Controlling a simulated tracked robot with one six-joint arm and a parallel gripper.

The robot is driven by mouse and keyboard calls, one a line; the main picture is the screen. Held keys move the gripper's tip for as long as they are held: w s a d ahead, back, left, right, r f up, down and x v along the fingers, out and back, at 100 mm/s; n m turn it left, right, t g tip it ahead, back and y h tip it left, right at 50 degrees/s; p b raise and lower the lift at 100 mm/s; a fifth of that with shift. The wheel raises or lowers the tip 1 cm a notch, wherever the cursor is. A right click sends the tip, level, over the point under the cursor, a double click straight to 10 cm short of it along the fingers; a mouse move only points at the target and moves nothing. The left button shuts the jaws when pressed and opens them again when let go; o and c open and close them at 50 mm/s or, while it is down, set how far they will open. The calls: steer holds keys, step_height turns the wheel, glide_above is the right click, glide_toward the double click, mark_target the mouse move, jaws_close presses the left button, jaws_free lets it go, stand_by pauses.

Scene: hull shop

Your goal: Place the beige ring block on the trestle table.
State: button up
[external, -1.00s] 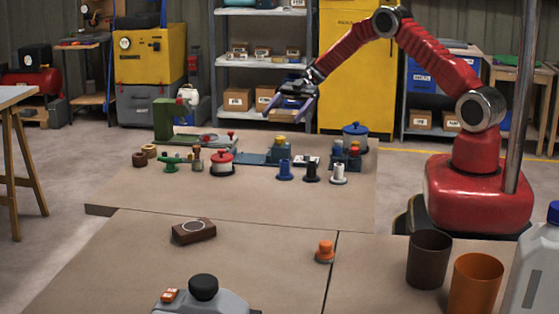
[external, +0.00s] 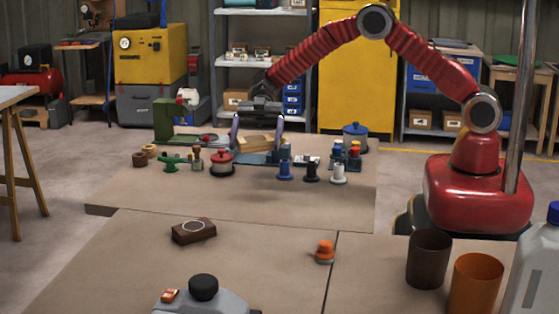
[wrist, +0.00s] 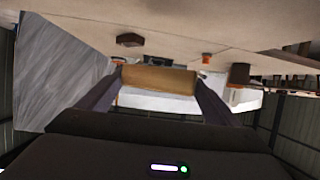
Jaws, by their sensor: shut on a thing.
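My gripper (external: 257,138) is shut on a beige block, the beige ring block (external: 257,145), held level between its two fingers above the far part of the floor mat area. The block also shows between the fingers in the wrist view (wrist: 158,80); its ring hole cannot be made out. The trestle table (external: 14,97) stands at the far left of the external view, cut off by the frame edge, with wooden legs. My gripper and the block are well to the right of it.
Below and around the block stand a red-lidded pot (external: 221,163), a green stand (external: 172,163), several spools (external: 311,170) and a blue pot (external: 355,136). A brown block (external: 194,231) and an orange knob (external: 325,251) lie nearer. The brown surface between is mostly clear.

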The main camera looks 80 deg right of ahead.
steer(key=s+a+r+n+g, duration=0.1)
steer(key=s+a, duration=0.2)
steer(key=a, duration=0.6)
steer(key=s+a+g, duration=0.1)
steer(key=s+a, duration=0.2)
steer(key=a, duration=0.6)
steer(key=s+a+r+n+g, duration=0.1)
steer(key=s+a, duration=0.2)
steer(key=a, duration=0.6)
steer(key=s+a+f+t, duration=0.1)
steer(key=s+a, duration=0.7)
steer(key=a, duration=0.3)
steer(key=s+a, duration=0.9)
steer(key=a, duration=0.2)
steer(key=w+f+m+t, duration=0.2)
steer(key=w, duration=0.1)
steer(key=w+f+m+t, duration=0.1)
steer(key=shift+w+f, duration=0.1)
steer(key=shift+w, duration=0.2)
steer(key=shift+f, duration=0.1)
steer(key=shift+f, duration=3)
steer(key=shift+f, duration=0.1)
